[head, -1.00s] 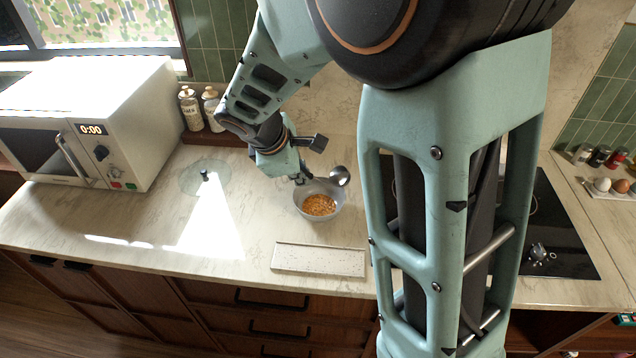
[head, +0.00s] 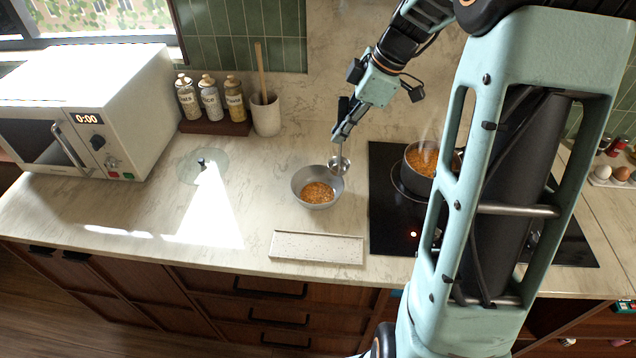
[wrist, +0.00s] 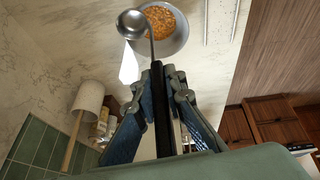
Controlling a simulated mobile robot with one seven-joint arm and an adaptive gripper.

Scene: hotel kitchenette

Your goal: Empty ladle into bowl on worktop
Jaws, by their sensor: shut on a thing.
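My gripper (head: 345,128) is shut on the black handle of the ladle (head: 338,165). The handle runs steeply down to a shiny metal scoop at the upper right rim of the grey bowl (head: 298,187). The bowl stands on the worktop with orange food in it. In the wrist view, the gripper (wrist: 166,92) has the handle between its fingers, and the ladle's scoop (wrist: 132,24) overlaps the edge of the bowl (wrist: 178,44). No orange food shows in the scoop. Whether the scoop touches the rim is unclear.
A steaming pot (head: 410,182) of orange food stands on the black hob (head: 390,232), partly behind my arm. A speckled tray (head: 317,247) lies in front of the bowl. A utensil crock (head: 266,117), bottles and a microwave (head: 80,110) stand behind and left. Worktop left of the bowl is mostly clear.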

